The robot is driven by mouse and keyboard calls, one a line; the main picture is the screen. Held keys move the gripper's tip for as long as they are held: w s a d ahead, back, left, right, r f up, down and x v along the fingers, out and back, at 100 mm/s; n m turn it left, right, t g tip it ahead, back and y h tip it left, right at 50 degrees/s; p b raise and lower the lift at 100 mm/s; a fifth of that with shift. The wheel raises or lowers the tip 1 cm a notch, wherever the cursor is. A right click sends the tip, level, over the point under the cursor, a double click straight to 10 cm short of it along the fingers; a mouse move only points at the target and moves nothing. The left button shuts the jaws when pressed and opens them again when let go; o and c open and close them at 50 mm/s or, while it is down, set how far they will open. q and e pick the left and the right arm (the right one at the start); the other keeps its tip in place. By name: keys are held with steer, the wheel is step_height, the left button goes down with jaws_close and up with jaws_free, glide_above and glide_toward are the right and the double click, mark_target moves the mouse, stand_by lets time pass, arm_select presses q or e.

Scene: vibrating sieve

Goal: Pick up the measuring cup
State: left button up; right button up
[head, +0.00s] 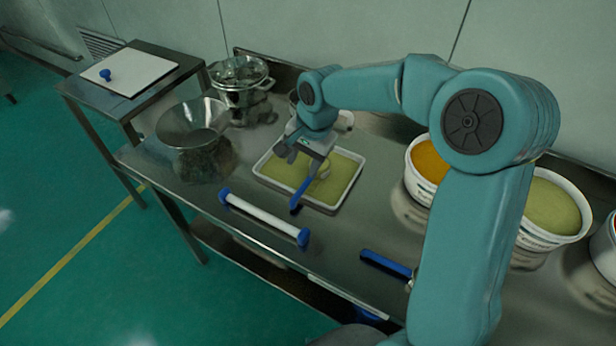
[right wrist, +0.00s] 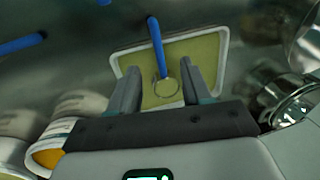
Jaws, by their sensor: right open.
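The measuring cup (head: 323,173) is small and round with a blue handle. It sits in a white tray (head: 262,178) of yellow-green powder, its handle reaching over the tray's front rim. In the right wrist view the cup (right wrist: 166,88) shows as a ring between the fingers, with its blue handle pointing up in the picture. My right gripper (head: 304,159) is open and empty over the tray, pointing down, and partly hides the cup in the head view. In the right wrist view the open fingers (right wrist: 163,68) lie either side of the cup. My left gripper is not in view.
A white roller with blue ends (head: 262,217) lies in front of the tray. A blue-handled tool (head: 386,264) lies at the front edge. Buckets of orange (head: 425,160) and green (head: 550,205) contents stand right. A metal funnel (head: 192,125) and a steel sieve machine (head: 240,85) stand left.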

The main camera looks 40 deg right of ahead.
glide_above(297, 195)
step_height(297, 195, down, 7)
steer(key=shift+s+f, duration=0.4)
steer(key=shift+f, duration=0.15)
steer(key=f, duration=0.2)
steer(key=f+p, duration=0.1)
steer(key=f, duration=0.1)
steer(key=shift+w+d+f, duration=0.1)
steer(key=shift+w+d, duration=0.05)
steer(key=shift+w, duration=0.05)
steer(key=shift+w+f, duration=0.15)
steer(key=shift+f, duration=0.3)
jaws_close()
